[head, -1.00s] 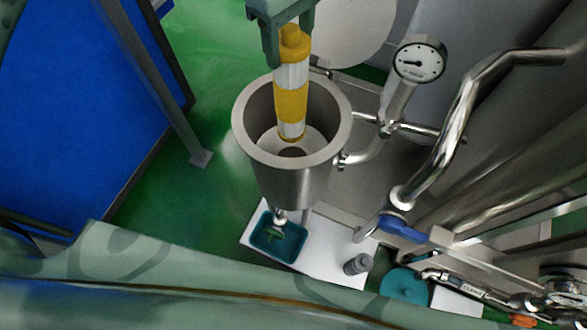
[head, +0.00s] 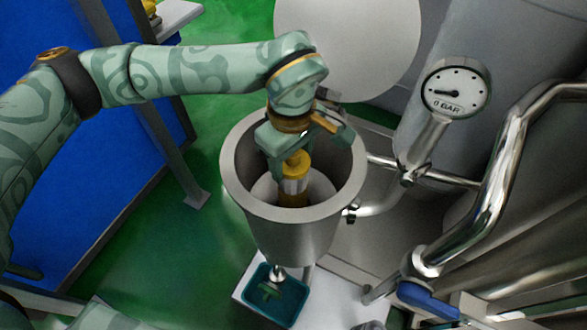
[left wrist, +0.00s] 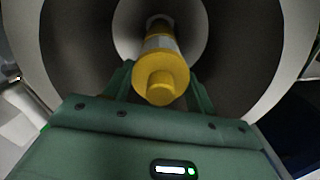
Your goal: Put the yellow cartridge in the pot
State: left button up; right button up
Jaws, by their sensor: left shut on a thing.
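The yellow cartridge (head: 293,185), yellow with white bands, is upright inside the mouth of the grey metal pot (head: 236,188). My left gripper (head: 290,158) is shut on its top end, with the fingers at about rim level. In the left wrist view the cartridge (left wrist: 163,72) points away from me down into the pot (left wrist: 75,60), between the gripper's two fingers (left wrist: 160,85). Its lower end is in the pot; whether it touches the bottom I cannot tell. My right gripper is not in view.
A pressure gauge (head: 456,88) and steel pipes (head: 490,185) stand close to the right of the pot. A teal tray (head: 274,296) sits below the pot's outlet. A blue panel (head: 90,185) is at left, with green floor (head: 150,235) between.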

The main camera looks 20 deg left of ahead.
pick_arm(q)
notch_tip(320, 180, down, 4)
jog(key=shift+r+b, duration=0.1)
jog(key=shift+b, duration=0.75)
jog(key=shift+r, duration=0.1)
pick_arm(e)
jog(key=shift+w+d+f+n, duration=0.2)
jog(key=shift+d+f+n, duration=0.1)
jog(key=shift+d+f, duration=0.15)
pick_arm(q)
jog(key=o, duration=1.3)
notch_tip(320, 180, up, 12)
jog(key=p, duration=0.5)
jog(key=shift+f+p, duration=0.25)
jog(key=shift+p, duration=0.05)
jog(key=shift+r, duration=0.3)
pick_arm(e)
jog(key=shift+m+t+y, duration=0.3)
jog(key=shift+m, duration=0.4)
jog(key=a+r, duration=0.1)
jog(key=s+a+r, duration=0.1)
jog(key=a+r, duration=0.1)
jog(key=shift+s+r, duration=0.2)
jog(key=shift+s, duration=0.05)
